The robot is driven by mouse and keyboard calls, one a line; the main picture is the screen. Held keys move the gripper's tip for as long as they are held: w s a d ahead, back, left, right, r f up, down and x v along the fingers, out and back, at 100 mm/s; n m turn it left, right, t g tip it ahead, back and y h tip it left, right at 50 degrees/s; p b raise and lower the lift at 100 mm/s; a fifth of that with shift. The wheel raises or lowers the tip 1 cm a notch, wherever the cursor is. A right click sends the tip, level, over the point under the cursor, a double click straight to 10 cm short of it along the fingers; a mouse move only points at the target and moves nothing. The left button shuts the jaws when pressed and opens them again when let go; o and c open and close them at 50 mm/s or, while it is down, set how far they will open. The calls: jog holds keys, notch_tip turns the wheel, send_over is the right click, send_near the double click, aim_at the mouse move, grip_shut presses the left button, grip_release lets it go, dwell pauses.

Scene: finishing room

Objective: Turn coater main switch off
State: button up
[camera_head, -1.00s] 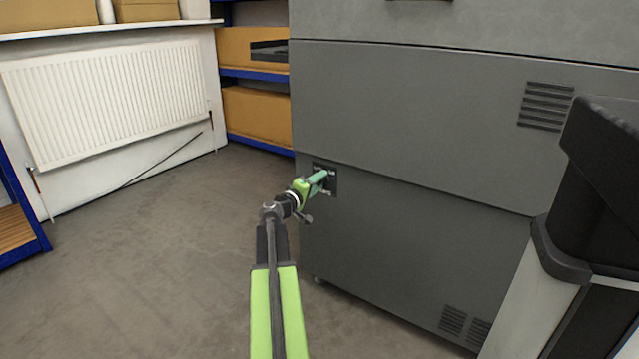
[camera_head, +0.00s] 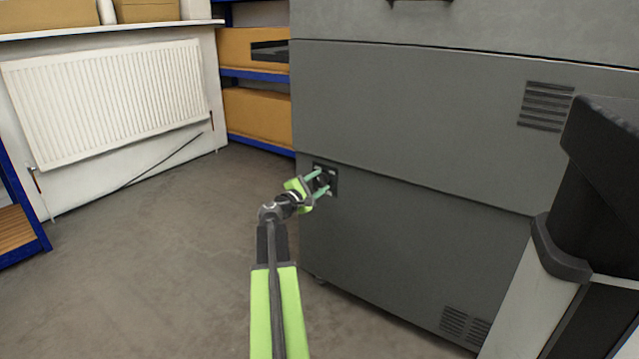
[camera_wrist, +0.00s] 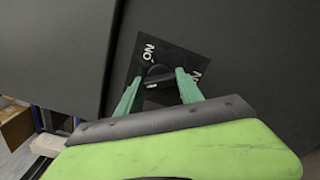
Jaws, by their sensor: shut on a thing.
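The coater (camera_head: 400,130) is a large grey cabinet filling the middle and right of the head view. Its main switch is a dark knob (camera_wrist: 158,76) on a small black plate (camera_wrist: 172,57), low near the cabinet's left edge. White lettering shows on the plate, tilted in the wrist view, and one label is partly hidden by a finger. My gripper (camera_head: 323,183) is at the switch, its two green fingers on either side of the knob and shut on it. The wrist view shows the fingertips (camera_wrist: 160,78) flanking the knob.
A white radiator (camera_head: 110,100) hangs on the left wall. Blue shelving with cardboard boxes (camera_head: 257,115) stands behind the coater's left edge. The grey floor (camera_head: 170,250) to the left is clear. A black and white unit (camera_head: 610,190) stands at the right.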

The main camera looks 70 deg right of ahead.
jog(key=shift+f+n, duration=0.1)
jog(key=shift+n, duration=1)
jog(key=o, duration=1.4)
jog(key=v, duration=1.7)
jog(key=shift+w+a, duration=0.1)
jog(key=shift+a, duration=0.15)
